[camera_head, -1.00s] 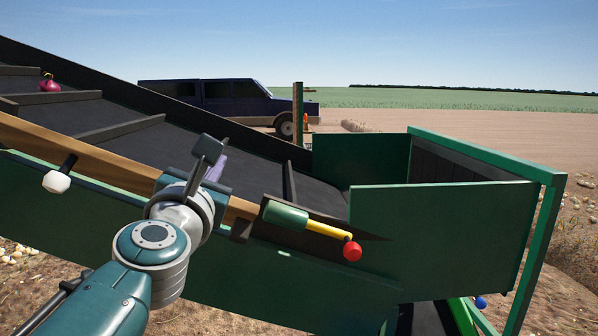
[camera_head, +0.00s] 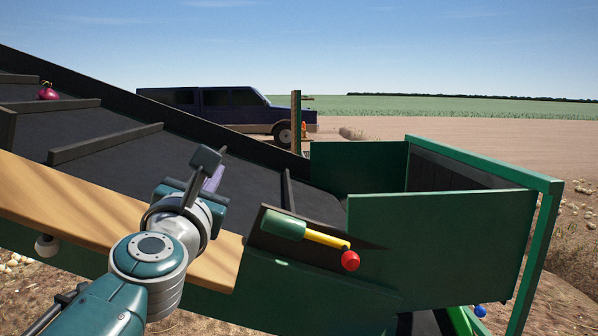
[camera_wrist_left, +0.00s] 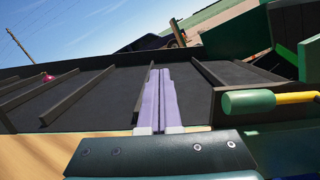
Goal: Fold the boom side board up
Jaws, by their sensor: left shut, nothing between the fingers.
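The wooden boom side board (camera_head: 85,203) runs along the near side of the boom, tilted outward toward me with its broad face showing. The board also shows at the lower left of the left wrist view (camera_wrist_left: 35,155). My left gripper (camera_head: 213,178) is shut and empty. Its lavender fingers (camera_wrist_left: 160,100) point over the dark belt (camera_head: 120,150), inward of the board. My left wrist hides part of the board. My right gripper is not in view.
A green cylinder with a yellow rod and red knob (camera_head: 350,261) sits right of the board's end. A green hopper (camera_head: 440,240) stands at the right. A red onion (camera_head: 47,92) lies up the belt. A dark blue pickup (camera_head: 225,105) stands behind.

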